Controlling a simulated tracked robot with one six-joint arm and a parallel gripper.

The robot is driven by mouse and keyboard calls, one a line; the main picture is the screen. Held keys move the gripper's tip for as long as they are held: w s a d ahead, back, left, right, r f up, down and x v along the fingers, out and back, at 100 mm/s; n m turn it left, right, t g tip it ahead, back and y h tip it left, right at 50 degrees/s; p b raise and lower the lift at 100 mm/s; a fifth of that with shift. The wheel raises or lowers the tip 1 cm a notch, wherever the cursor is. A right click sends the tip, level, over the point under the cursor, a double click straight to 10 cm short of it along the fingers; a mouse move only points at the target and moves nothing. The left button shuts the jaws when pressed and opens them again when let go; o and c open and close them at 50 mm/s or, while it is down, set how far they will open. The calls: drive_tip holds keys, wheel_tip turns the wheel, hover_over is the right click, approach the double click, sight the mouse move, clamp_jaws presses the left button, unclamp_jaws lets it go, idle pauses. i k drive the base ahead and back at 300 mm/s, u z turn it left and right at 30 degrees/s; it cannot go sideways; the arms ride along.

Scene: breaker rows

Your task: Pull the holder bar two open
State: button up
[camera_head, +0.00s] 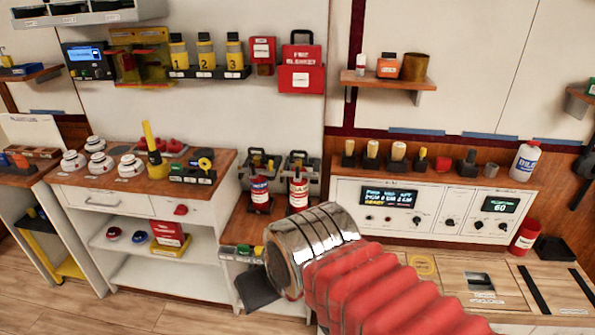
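Two dark wall holders with bars stand side by side at the middle, a left holder (263,161) and a right holder (300,162). My arm reaches in from the lower right with red bellows and a silver wrist.
A wooden-topped workbench (110,181) stands left, with a yellow item and white round pieces on it. A control panel (425,210) with displays and knobs is at the right, below a row of handled tools. A red box (302,62) hangs above the holders.

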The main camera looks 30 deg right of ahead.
sight(298, 176)
drive_tip(key=u, duration=0.05)
drive_tip(key=i, duration=1)
drive_tip(key=z, duration=0.05)
